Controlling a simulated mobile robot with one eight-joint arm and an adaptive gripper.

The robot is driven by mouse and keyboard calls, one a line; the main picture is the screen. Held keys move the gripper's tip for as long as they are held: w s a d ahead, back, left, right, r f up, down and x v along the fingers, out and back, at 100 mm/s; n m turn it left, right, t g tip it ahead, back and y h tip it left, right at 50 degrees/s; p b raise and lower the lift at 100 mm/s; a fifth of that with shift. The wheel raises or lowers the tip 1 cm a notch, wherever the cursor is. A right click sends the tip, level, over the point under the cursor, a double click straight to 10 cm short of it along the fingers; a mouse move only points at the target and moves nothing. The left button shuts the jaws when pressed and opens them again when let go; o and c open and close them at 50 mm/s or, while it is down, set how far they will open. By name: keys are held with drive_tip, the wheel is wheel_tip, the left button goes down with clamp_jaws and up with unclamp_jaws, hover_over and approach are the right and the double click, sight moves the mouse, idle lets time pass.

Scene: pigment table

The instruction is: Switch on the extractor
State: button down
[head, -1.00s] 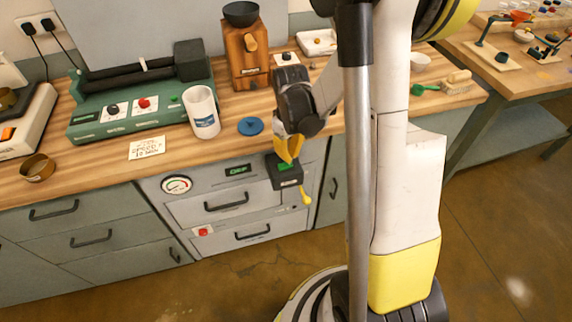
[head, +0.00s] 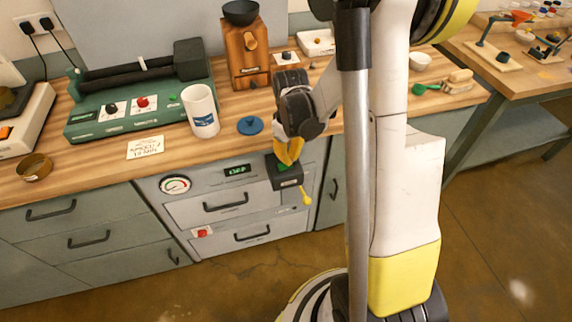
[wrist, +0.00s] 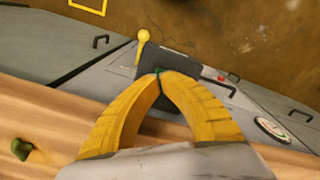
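The extractor panel (head: 205,185) is a grey unit in the counter front, with a round gauge (head: 175,184) and a small display (head: 238,170) with lit green characters, too blurred to read surely. A dark switch box (head: 286,178) sticks out at its right, with a green patch on top and a yellow-knobbed lever (head: 305,196) hanging down. My gripper (head: 287,161) has yellow fingers and is at the top of this box. In the wrist view its fingertips (wrist: 160,73) meet at the box (wrist: 178,66), over a bit of green. The exact contact is hidden.
A red button (head: 202,232) sits low on the panel. On the counter above stand a white mug (head: 201,112), a blue lid (head: 250,125), a wooden grinder (head: 247,55) and a green machine (head: 100,120). The floor in front is clear.

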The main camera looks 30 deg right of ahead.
drive_tip(key=shift+f+b, duration=0.75)
drive_tip(key=shift+f, duration=0.15)
drive_tip(key=shift+r, duration=0.1)
idle(0.3)
drive_tip(key=shift+r+p, duration=2.55)
drive_tip(key=shift+r, duration=0.9)
